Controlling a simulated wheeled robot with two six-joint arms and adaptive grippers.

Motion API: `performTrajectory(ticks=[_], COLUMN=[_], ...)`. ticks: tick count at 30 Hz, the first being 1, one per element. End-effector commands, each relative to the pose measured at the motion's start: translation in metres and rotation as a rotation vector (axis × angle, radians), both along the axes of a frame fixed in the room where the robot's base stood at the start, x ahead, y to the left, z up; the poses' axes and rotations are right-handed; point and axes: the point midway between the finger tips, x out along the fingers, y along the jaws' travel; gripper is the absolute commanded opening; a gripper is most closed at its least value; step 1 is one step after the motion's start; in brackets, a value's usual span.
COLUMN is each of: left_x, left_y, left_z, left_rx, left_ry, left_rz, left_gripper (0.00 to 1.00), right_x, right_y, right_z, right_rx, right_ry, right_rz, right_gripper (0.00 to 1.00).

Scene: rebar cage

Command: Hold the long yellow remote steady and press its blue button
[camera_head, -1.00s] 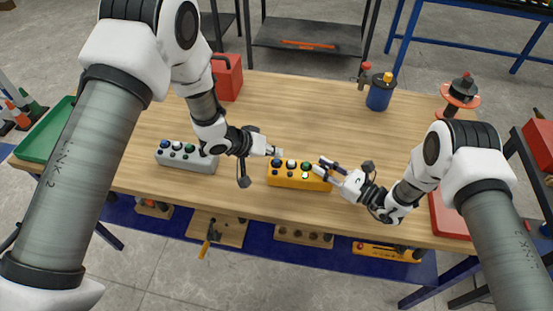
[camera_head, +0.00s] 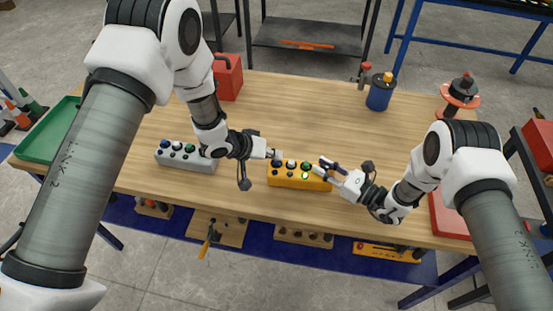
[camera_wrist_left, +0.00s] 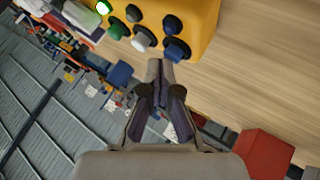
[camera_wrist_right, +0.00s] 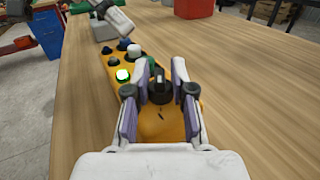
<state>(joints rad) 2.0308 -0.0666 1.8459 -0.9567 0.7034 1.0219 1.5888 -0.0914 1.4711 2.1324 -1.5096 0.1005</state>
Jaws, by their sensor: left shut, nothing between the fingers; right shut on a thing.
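The long yellow remote (camera_head: 297,183) lies on the wooden table, with knobs and buttons on top. My right gripper (camera_head: 322,168) is shut on its right end; in the right wrist view the fingers straddle the yellow body (camera_wrist_right: 163,125) around a black knob (camera_wrist_right: 159,88). My left gripper (camera_head: 278,155) is shut and empty, its tip at the remote's left end. In the left wrist view the blue button (camera_wrist_left: 177,50) is just beyond the closed fingertips (camera_wrist_left: 160,68); I cannot tell whether they touch. A green button (camera_wrist_right: 122,75) on the remote glows.
A grey button box (camera_head: 187,158) lies left of the remote, under my left arm. A red canister (camera_head: 228,80), a blue container (camera_head: 380,95) and a green tray (camera_head: 48,132) stand farther off. The table behind the remote is clear.

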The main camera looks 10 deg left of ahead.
Motion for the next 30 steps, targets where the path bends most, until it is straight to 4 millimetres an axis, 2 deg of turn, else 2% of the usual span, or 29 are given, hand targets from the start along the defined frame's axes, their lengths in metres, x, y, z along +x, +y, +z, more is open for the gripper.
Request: performTrajectory(ticks=[30], left_x=[-0.001], left_y=[0.0], left_z=[-0.011], left_rx=[0.001], left_ry=[0.002], left_rz=[-0.001], left_gripper=[0.0], right_x=[0.0], right_y=[0.0], right_z=[-0.001], right_rx=[0.0], right_ry=[0.001], right_rz=[0.001], right_gripper=[0.0])
